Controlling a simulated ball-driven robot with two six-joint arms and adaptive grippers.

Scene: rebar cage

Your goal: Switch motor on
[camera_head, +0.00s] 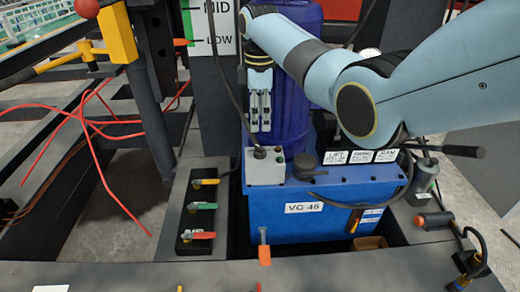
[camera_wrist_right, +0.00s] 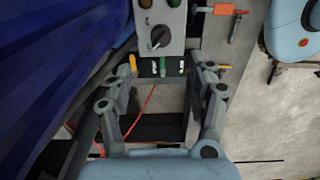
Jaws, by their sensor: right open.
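The grey control box (camera_head: 265,175) sits on top of the blue tank (camera_head: 300,215) marked VG 46. It carries a black rotary knob (camera_head: 260,153). In the right wrist view the box (camera_wrist_right: 175,45) is at the top centre, with its black knob (camera_wrist_right: 160,37) and a green and a brownish button above it. My right gripper (camera_head: 260,128) points down just above the box, apart from it. In the wrist view the right gripper (camera_wrist_right: 166,75) is open, its fingers spread with nothing between them. My left gripper is not in view.
Yellow, green and red valve handles (camera_head: 202,206) stand on a dark panel left of the tank. A blue drum (camera_head: 285,110) stands behind the box. A dark hose hangs close to my right gripper. A black cap (camera_head: 305,163) is right of the box.

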